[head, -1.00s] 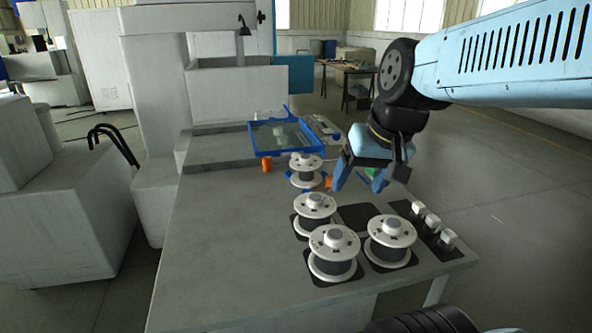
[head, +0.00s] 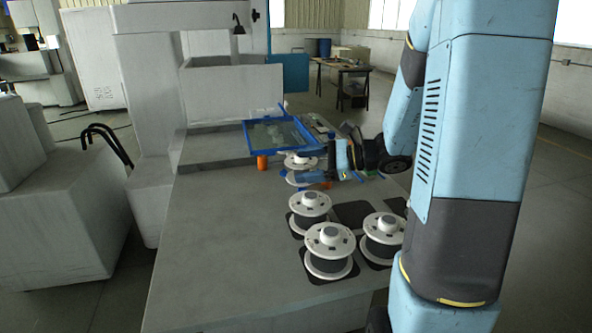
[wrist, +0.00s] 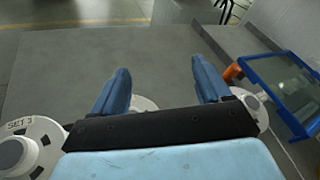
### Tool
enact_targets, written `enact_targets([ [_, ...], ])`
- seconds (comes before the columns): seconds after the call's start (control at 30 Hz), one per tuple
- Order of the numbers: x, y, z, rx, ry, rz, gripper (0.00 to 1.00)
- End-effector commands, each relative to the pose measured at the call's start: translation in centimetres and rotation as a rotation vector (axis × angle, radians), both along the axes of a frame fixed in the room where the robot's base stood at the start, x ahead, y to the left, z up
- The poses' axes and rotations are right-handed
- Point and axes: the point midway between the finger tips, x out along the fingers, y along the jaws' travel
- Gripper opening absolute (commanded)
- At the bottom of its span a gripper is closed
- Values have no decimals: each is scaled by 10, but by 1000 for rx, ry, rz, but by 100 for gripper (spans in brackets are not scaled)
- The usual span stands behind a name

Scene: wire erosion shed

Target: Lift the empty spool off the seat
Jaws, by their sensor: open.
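A white-flanged spool (head: 297,161) stands at the back of the grey table, over blue supports, with its core partly hidden by my gripper. My gripper (head: 313,165) is open, with its fingers pointing left beside this spool in the head view; I cannot tell whether they touch it. In the wrist view my blue fingers (wrist: 160,75) stand apart. A white rim (wrist: 143,103) shows between them and a spool flange (wrist: 252,108) beyond the right finger. I cannot tell which spool the rim belongs to.
Several spools with grey windings (head: 329,250) stand on dark mats (head: 293,222) at the front; one mat (head: 354,212) is bare. A blue-framed tray (head: 278,135) and an orange cylinder (head: 262,163) are near the back spool. The table's left side (head: 215,240) is clear.

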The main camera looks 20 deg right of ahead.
Motion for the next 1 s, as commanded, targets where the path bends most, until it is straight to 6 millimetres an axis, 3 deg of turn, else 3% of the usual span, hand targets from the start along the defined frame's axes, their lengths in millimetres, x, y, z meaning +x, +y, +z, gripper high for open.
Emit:
enact_targets([
  [0.2,55,-58,-32,260,94,-294,77],
  [0.4,81,-104,-57,406,130,-487,77],
  [0.5,86,-116,-64,440,135,-535,77],
  [0.67,95,-117,-67,457,137,-559,77],
  [1.0,136,-88,-68,455,136,-558,77],
])
